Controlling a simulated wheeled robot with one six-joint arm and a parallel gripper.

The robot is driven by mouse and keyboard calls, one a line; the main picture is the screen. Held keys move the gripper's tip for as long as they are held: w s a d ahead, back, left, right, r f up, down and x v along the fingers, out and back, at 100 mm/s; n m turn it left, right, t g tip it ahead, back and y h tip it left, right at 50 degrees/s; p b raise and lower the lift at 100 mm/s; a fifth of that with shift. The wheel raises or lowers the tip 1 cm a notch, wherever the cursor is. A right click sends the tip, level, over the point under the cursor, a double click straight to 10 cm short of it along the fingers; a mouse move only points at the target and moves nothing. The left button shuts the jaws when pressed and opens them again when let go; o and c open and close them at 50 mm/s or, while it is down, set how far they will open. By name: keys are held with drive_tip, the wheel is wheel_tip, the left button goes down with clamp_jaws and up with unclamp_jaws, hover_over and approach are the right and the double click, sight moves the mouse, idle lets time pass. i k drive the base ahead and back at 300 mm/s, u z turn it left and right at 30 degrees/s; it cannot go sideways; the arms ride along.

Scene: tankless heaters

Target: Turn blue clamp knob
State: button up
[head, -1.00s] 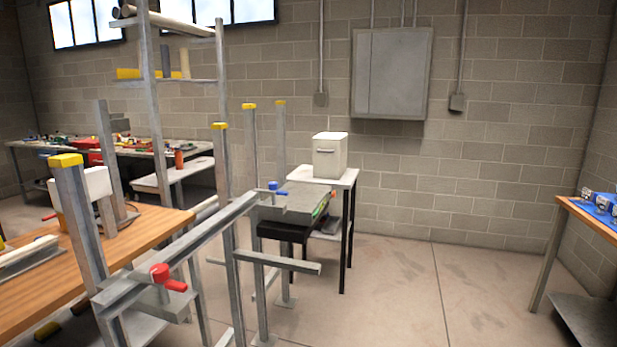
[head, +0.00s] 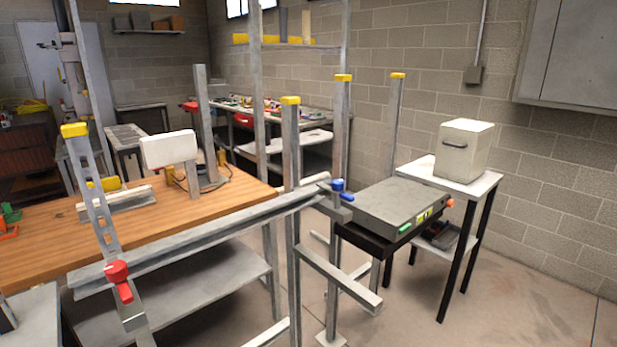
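The blue clamp knob (head: 341,189) sits at the far right end of a long grey metal bar (head: 220,232), beside a grey box-shaped unit. A similar red clamp knob (head: 119,276) is at the near left end of the same bar. The blue knob looks small from here, and its exact turn angle is hard to tell. My gripper is not in view.
A grey box unit (head: 398,206) stands on a black stand just right of the blue knob. Metal posts with yellow caps (head: 290,150) rise around the bar. A wooden workbench (head: 60,242) is at left. A white box (head: 464,150) stands on a side table. Floor at right is clear.

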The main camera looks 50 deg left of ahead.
sight(337, 184)
drive_tip(key=u, duration=0.8)
drive_tip(key=i, duration=0.9)
drive_tip(key=u, duration=0.9)
